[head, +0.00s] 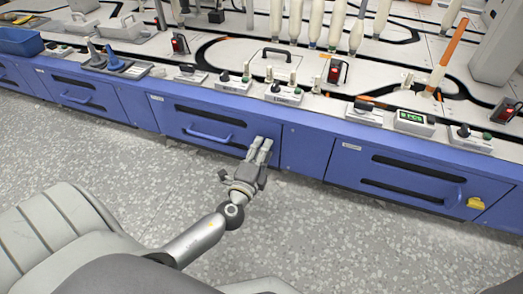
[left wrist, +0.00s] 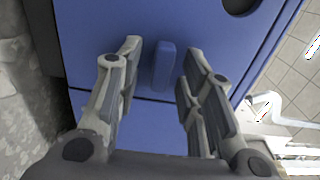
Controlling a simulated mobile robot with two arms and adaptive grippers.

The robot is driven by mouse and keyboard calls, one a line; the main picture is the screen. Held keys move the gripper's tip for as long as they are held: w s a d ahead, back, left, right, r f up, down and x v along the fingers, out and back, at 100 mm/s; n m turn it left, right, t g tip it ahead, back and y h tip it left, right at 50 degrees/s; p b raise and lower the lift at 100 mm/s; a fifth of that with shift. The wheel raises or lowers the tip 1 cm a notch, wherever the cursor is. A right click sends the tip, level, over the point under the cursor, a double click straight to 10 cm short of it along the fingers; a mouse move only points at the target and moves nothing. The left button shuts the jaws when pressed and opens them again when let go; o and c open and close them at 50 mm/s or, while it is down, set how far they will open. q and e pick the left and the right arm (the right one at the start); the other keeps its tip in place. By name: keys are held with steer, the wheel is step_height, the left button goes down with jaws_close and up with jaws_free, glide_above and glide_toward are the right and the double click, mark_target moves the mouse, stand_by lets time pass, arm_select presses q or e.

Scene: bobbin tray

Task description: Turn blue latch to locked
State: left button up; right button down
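The blue latch (left wrist: 164,66) is a small upright bar on a blue panel in the left wrist view. My left gripper (left wrist: 160,65) is open, with one finger on each side of the latch and a gap showing on both sides. In the head view my left gripper (head: 263,144) is at the right end of a blue drawer front with a bar handle (head: 208,134). There the gripper hides the latch. My right gripper is not in view.
A blue drawer front (head: 400,180) with a yellow latch (head: 475,203) is on the right. The white worktop (head: 235,60) above carries bobbins, switch boxes and a small green display (head: 411,117). The speckled floor (head: 330,235) in front is clear.

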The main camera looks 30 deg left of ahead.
arm_select(q)
steer(key=shift+s, duration=0.1)
steer(key=v, duration=0.7)
steer(key=shift+s+d, duration=0.1)
steer(key=shift+s, duration=0.15)
stand_by(0.5)
